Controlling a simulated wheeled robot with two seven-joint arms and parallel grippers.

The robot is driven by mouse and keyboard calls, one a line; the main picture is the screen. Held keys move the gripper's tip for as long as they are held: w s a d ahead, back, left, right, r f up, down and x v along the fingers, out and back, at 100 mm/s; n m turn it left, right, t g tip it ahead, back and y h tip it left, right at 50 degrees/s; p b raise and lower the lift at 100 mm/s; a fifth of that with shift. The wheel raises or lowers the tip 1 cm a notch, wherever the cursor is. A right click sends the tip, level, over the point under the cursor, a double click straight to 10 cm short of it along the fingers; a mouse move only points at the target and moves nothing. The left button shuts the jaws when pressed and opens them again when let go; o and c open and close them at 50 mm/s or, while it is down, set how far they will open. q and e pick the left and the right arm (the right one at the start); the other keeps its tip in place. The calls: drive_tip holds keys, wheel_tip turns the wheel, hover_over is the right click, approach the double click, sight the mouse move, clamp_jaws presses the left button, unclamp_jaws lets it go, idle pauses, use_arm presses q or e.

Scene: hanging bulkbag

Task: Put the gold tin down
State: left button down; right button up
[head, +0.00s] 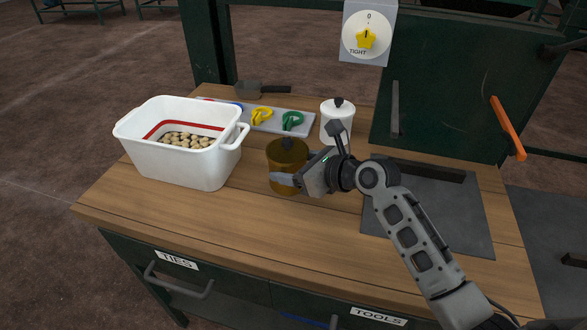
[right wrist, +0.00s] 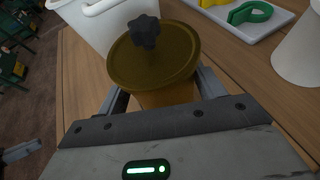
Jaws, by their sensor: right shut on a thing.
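The gold tin (head: 287,160) has a flat lid with a dark knob and is near the middle of the wooden bench. My right gripper (head: 283,180) is shut on the tin, with its fingers around the tin's sides. In the right wrist view the gold tin (right wrist: 153,60) sits between the two fingers, its lid up toward the camera and a black star knob on top. The tin looks upright. I cannot tell whether its base touches the wood.
A white tub (head: 187,165) of round tan pieces stands left of the tin. A white canister (head: 337,118) stands behind right. A grey tray (head: 245,112) with coloured clips lies behind. A dark plate (head: 440,215) lies right. Bare wood (head: 230,225) is in front.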

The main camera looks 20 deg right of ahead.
use_arm(q)
drive_tip(key=shift+w+r, duration=0.1)
drive_tip(key=shift+r, duration=0.1)
use_arm(e)
drive_tip(key=shift+f, duration=0.1)
drive_tip(key=o, duration=1.3)
drive_tip(key=shift+f, duration=0.1)
use_arm(q)
drive_tip(key=shift+f, duration=0.1)
drive_tip(key=shift+a+p, duration=0.15)
drive_tip(key=shift+p, duration=0.55)
use_arm(e)
drive_tip(key=v, duration=1.2)
